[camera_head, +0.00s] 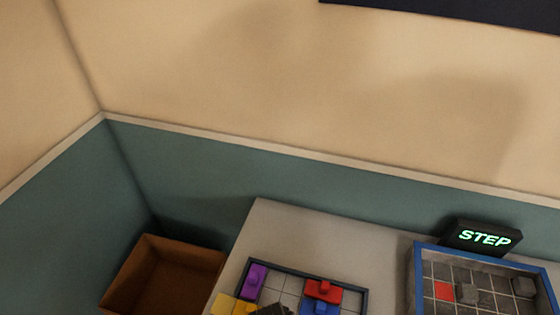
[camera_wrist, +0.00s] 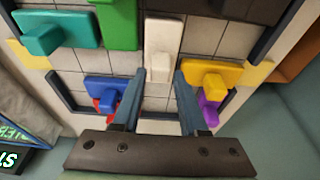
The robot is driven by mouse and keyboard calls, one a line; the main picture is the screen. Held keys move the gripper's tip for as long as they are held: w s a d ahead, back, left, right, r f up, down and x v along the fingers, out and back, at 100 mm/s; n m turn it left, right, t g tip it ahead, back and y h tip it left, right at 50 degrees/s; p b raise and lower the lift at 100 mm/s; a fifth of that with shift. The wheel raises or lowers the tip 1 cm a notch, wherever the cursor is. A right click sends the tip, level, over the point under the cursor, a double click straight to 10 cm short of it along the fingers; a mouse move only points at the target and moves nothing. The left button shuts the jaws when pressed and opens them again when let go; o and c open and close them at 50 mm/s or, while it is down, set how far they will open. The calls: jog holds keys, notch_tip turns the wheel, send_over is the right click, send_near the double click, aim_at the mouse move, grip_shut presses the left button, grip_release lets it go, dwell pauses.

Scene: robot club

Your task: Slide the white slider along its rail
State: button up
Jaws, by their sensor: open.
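The white slider (camera_wrist: 163,38) is a pale upright block with a raised knob, lying in a grey-tiled puzzle tray with a dark frame (camera_wrist: 62,98). In the wrist view it sits in the upper middle. My gripper (camera_wrist: 160,74) is open, its two blue-grey fingers pointing at the slider. The fingertips appear to be on either side of the slider's knob; whether they touch it I cannot tell. In the head view the tray (camera_head: 310,268) is at the bottom, and the white slider cannot be made out there.
Around the slider are a green block (camera_wrist: 118,22), a teal block (camera_wrist: 60,30), a blue block (camera_wrist: 105,84) and a yellow block (camera_wrist: 210,74). A purple piece (camera_wrist: 210,106) shows below the yellow. A STEP sign (camera_head: 484,238), a blue-framed board (camera_head: 418,275) and a brown box (camera_head: 150,268) stand nearby.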

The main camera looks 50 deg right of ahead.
jog(key=shift+f+b, duration=0.4)
jog(key=shift+f, duration=0.35)
jog(key=shift+r+p, duration=0.1)
jog(key=shift+p, duration=0.2)
jog(key=shift+c, duration=0.3)
grip_shut()
